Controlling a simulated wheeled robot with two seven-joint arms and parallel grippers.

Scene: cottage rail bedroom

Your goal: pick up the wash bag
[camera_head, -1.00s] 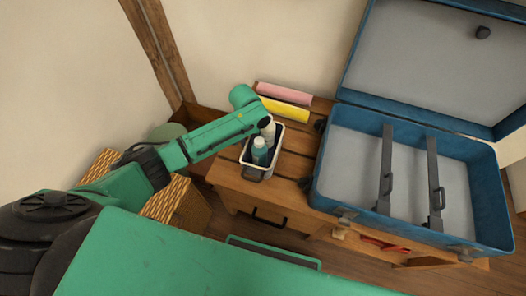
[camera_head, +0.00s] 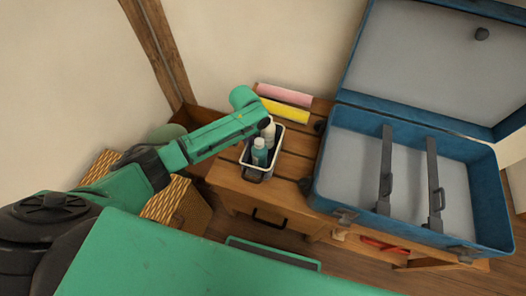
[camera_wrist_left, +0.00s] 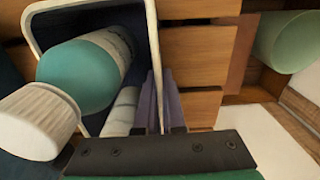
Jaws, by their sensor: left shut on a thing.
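The wash bag (camera_head: 246,160) looks like an open, dark-lined tub with a pale rim, standing on the slatted wooden rack left of the suitcase. It holds a teal bottle (camera_head: 260,153) and a white-topped bottle (camera_head: 268,131). In the left wrist view, the wash bag's pale rim (camera_wrist_left: 152,40) runs between the fingers of my left gripper (camera_wrist_left: 160,98), which is shut on its wall. The teal bottle with a white cap shows close up there (camera_wrist_left: 75,76). In the head view my forearm's end hides the fingers. My right gripper is out of view.
An open blue suitcase (camera_head: 318,170) with two dark straps stands just right of the wash bag. Rolled yellow (camera_head: 286,111) and pink (camera_head: 284,96) cloths lie behind it. A woven basket (camera_head: 190,213) and a round green thing (camera_head: 167,132) are at left.

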